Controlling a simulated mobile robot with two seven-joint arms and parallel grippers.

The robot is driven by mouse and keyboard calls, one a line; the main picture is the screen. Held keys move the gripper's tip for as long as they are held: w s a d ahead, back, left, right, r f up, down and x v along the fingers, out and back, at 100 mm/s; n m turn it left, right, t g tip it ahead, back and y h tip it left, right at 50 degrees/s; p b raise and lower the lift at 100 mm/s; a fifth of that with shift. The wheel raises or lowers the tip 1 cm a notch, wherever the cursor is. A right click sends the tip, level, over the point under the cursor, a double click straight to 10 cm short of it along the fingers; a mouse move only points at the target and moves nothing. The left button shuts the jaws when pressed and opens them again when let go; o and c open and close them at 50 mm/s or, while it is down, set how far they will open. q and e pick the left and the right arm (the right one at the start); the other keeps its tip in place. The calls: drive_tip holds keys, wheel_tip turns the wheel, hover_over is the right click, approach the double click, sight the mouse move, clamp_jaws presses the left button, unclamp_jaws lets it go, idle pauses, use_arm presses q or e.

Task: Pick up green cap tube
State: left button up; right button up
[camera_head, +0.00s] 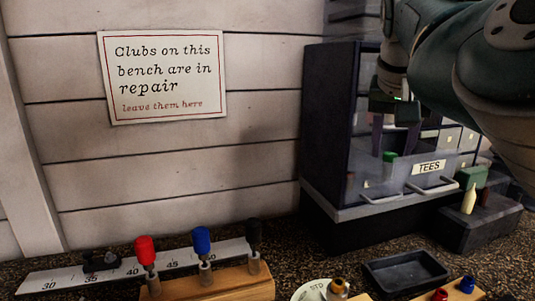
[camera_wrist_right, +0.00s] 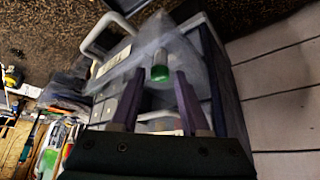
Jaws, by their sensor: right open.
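The green cap tube (camera_head: 389,157) stands in the dark cabinet labelled TEES (camera_head: 321,110), seen through a clear panel, with its green cap uppermost. My left gripper is not in view.
A clear front with pull handles (camera_head: 380,196) is on the cabinet. A black tray (camera_head: 405,270) lies before it, and a dark stand with a cream bottle (camera_head: 468,198) is at right. Red, blue and black-topped tools (camera_head: 202,242) stand in a wooden block at front left.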

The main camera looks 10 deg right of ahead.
drive_tip(key=shift+x, duration=1.5)
clamp_jaws()
